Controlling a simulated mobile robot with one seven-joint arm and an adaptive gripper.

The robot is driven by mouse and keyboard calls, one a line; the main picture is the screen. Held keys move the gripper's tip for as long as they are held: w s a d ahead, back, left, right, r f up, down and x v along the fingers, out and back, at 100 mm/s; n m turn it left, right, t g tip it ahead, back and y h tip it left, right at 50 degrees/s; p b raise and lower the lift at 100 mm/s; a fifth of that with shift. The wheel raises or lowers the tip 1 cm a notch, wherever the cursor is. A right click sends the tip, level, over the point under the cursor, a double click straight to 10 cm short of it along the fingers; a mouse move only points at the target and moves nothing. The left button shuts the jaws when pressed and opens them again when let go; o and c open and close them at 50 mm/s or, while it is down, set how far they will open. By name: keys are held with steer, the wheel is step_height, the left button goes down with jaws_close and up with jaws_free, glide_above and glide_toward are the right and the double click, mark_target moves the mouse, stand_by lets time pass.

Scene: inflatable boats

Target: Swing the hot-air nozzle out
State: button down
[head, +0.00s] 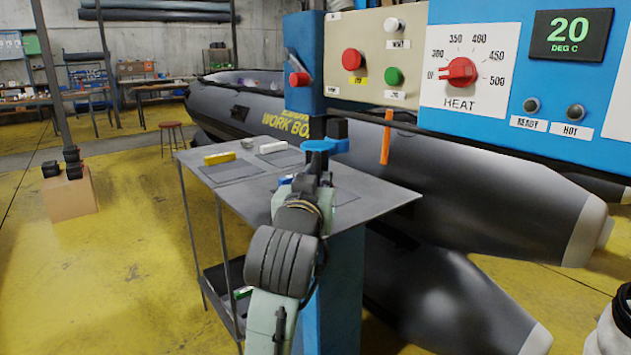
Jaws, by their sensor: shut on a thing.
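The hot-air machine is a blue housing (484,123) at the upper right, above the grey table. My gripper (318,158) is in the middle of the view, seen from behind, over the table's right part. It is shut on a bright blue piece (326,146) with a black block (340,128) just behind it. Whether this piece belongs to the hot-air nozzle, I cannot tell. My fingertips are largely hidden by my wrist. An orange bar (386,137) hangs below the control panel, right of my gripper. No nozzle opening can be clearly made out.
The display (570,36) reads 20 DEG C beside a red heat knob (458,72). A panel (373,60) carries red and green buttons. A yellow block (219,158) and a white block (273,147) lie on the grey table (384,193).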

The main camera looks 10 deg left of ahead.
steer(key=shift+d, duration=0.15)
steer(key=c, duration=1.8)
jaws_free()
steer(key=shift+d, duration=0.1)
steer(key=shift+c, duration=0.2)
steer(key=s, duration=0.7)
steer(key=shift+s, duration=0.3)
